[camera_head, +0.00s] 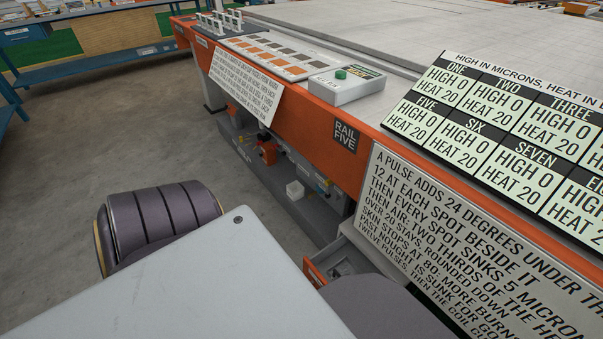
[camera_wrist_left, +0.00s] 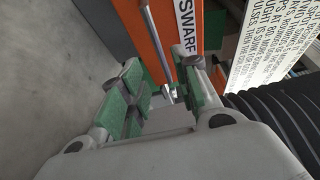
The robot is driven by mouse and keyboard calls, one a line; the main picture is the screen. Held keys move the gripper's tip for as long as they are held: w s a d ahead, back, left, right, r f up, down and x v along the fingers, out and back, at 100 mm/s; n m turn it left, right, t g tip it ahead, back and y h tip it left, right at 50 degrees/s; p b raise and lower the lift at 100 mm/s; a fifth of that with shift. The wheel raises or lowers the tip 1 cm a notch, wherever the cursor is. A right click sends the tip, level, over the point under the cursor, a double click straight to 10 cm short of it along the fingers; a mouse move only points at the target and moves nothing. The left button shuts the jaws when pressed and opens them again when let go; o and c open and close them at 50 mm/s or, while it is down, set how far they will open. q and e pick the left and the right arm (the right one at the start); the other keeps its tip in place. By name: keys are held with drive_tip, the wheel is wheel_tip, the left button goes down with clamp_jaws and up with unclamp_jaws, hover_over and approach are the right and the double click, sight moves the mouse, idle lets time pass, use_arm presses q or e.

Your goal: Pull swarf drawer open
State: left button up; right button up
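The swarf drawer (camera_head: 315,273) shows in the head view under the bench's right part, with its orange front standing out from the bench and part of its grey inside visible. In the left wrist view its orange front (camera_wrist_left: 160,18) carries a white label reading "SWARF", partly cut off. A thin metal bar handle (camera_wrist_left: 155,42) runs along that front. My left gripper (camera_wrist_left: 160,103) has green-padded fingers spread apart, with the handle's near end between them, closer to the right finger. I see no clear grip on the bar. My right gripper is not in view.
The orange bench (camera_head: 300,120) runs across the view, with a grey base below. A sign about pulses (camera_head: 480,250) hangs beside the drawer. A grey box with a green button (camera_head: 345,84) sits on the bench edge. Bare floor (camera_head: 60,150) lies to the left.

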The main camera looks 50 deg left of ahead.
use_arm(q)
drive_tip(key=shift+v, duration=1.35)
wheel_tip(320, 180, up, 22)
drive_tip(key=p, duration=2.1)
drive_tip(key=shift+f, duration=0.2)
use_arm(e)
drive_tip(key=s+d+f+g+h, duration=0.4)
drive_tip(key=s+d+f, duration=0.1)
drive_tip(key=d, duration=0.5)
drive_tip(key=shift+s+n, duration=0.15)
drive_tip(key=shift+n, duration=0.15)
use_arm(q)
drive_tip(key=shift+r+p, duration=0.25)
drive_tip(key=shift+p, duration=0.25)
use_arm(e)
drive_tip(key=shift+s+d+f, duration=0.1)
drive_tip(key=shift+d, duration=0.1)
